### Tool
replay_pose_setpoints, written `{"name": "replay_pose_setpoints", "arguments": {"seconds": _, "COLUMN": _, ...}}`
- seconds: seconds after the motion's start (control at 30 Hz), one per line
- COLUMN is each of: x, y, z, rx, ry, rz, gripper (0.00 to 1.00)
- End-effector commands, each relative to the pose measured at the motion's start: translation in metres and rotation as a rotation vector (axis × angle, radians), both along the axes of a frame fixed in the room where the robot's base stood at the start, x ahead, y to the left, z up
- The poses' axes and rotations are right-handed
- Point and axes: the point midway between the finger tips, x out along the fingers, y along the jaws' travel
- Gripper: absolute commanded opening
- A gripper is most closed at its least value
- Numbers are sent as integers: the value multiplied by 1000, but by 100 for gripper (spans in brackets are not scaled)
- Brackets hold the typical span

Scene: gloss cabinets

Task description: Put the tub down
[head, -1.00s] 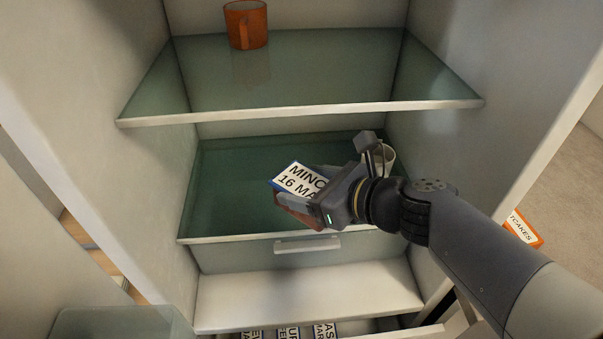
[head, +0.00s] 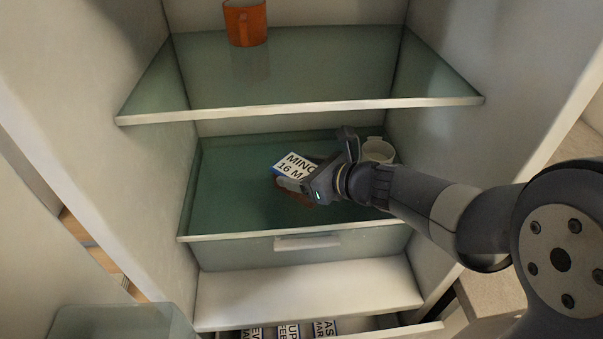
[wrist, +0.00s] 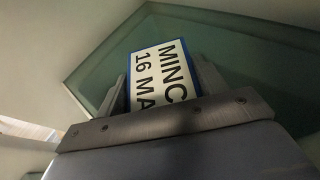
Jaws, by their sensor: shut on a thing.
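The tub (head: 294,164) has a white label with a blue edge, reading "MINC… 16 MA…". In the head view it is at the middle glass shelf (head: 226,205), left of my gripper (head: 295,180). My gripper is shut on the tub, reaching in from the right. In the wrist view the label (wrist: 160,75) lies between the two fingers, with the green glass behind it. I cannot tell whether the tub touches the shelf. Part of the tub is hidden by my gripper.
A white mug (head: 378,150) stands on the same shelf, close behind my wrist. An orange mug (head: 246,24) is on the shelf above, whose front edge (head: 300,109) overhangs. The left part of the middle shelf is clear. Labelled packs (head: 288,332) sit in the drawer below.

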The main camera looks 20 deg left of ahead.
Motion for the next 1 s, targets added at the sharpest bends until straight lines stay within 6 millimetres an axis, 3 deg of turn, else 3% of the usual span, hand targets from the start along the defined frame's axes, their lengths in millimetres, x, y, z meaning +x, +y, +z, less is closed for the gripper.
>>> {"name": "replay_pose_setpoints", "arguments": {"seconds": 0.5, "x": 4, "y": 2, "z": -11, "rx": 3, "ry": -3, "rz": 1, "gripper": 32}}
{"name": "replay_pose_setpoints", "arguments": {"seconds": 0.53, "x": 4, "y": 2, "z": -11, "rx": 1, "ry": -2, "rz": 1, "gripper": 68}}
{"name": "replay_pose_setpoints", "arguments": {"seconds": 0.8, "x": 3, "y": 2, "z": -10, "rx": 2, "ry": -1, "rz": 0, "gripper": 89}}
{"name": "replay_pose_setpoints", "arguments": {"seconds": 1.0, "x": 3, "y": 2, "z": -10, "rx": 2, "ry": -1, "rz": 0, "gripper": 89}}
